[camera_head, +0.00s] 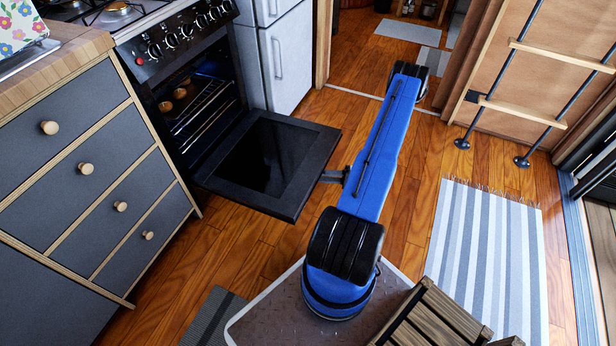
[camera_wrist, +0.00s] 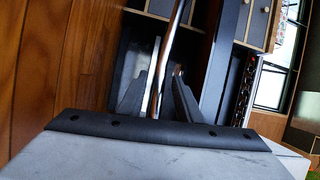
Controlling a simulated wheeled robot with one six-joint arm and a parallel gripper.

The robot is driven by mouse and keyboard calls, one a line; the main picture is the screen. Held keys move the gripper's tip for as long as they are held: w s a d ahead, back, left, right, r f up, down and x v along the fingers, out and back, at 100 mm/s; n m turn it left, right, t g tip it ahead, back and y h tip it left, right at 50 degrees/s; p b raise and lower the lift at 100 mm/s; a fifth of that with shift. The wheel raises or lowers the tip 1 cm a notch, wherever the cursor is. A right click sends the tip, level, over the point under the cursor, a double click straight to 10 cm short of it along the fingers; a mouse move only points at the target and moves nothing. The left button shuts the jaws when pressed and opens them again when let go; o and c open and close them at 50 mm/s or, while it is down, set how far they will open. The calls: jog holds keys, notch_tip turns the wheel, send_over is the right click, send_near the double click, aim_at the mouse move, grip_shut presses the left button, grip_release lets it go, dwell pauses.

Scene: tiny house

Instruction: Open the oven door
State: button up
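The oven (camera_head: 185,85) stands at the left, with its dark inside and racks showing. Its black door (camera_head: 305,140) is swung down and lies about flat out from the oven's base. My gripper (camera_head: 333,176) is at the door's outer edge, at the end of my blue arm. In the wrist view, the shiny handle bar (camera_wrist: 173,40) runs between the two dark fingers of my gripper (camera_wrist: 161,80). The fingers are apart, with a narrow gap showing beside the bar. The handle is hardly visible in the head view.
Grey drawers (camera_head: 85,170) with round knobs stand left of the oven. A white fridge (camera_head: 287,60) stands right of it. A striped rug (camera_head: 487,260) lies at the right, below a ladder (camera_head: 540,85). A slatted wooden piece (camera_head: 435,318) is at the bottom. Wood floor lies clear behind my arm.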

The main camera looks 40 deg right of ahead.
jog(key=x, duration=0.6)
jog(key=shift+c, duration=0.6)
grip_shut()
